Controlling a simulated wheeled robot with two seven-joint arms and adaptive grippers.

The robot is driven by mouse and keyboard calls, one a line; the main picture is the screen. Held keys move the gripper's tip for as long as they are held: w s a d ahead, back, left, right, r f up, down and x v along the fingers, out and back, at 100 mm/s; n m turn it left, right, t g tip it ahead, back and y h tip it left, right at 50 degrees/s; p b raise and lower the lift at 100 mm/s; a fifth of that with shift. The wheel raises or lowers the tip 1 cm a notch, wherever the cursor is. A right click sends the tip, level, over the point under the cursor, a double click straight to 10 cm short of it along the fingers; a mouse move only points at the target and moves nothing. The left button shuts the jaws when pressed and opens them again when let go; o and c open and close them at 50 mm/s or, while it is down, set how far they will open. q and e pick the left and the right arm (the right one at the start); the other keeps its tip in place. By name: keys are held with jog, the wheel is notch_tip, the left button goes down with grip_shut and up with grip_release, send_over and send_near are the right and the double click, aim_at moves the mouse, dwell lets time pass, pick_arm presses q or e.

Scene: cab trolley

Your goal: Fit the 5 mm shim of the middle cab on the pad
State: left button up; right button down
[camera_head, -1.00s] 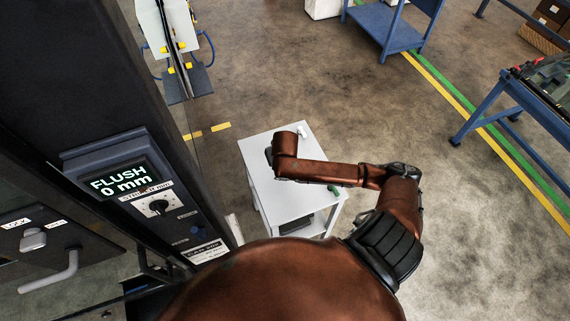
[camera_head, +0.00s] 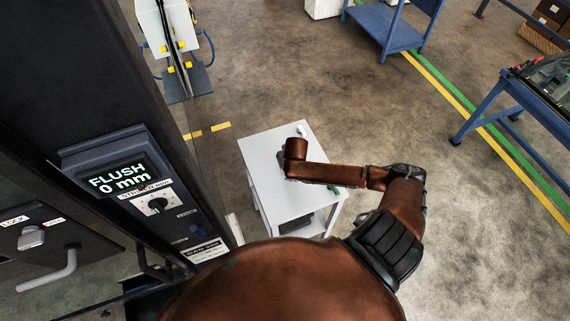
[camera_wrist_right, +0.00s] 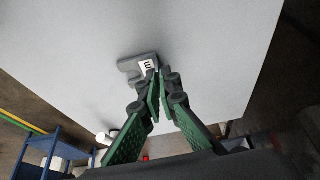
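A small grey stepped piece (camera_wrist_right: 130,66) with a white label bearing a dark letter lies on the white trolley top (camera_wrist_right: 70,30) in the right wrist view. My right gripper (camera_wrist_right: 160,76) has its green-padded fingers close together, tips at the labelled end of this piece. Whether the tips clasp it or only stand beside it is unclear. In the head view my right arm reaches over the white trolley (camera_head: 262,150), and its wrist hides most of the gripper. My left gripper is not in view. I cannot make out the middle cab's pad or a 5 mm marking.
A display panel (camera_head: 118,180) reading "FLUSH 0 mm" stands at the left, with a knob (camera_head: 157,205) below it. A small green item (camera_head: 334,190) and a white item (camera_head: 302,131) are on the trolley. Blue racks stand beyond; floor around the trolley is open.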

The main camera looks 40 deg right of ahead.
jog(key=shift+f, duration=0.15)
jog(key=c, duration=2.2)
grip_release()
jog(key=shift+o, duration=0.2)
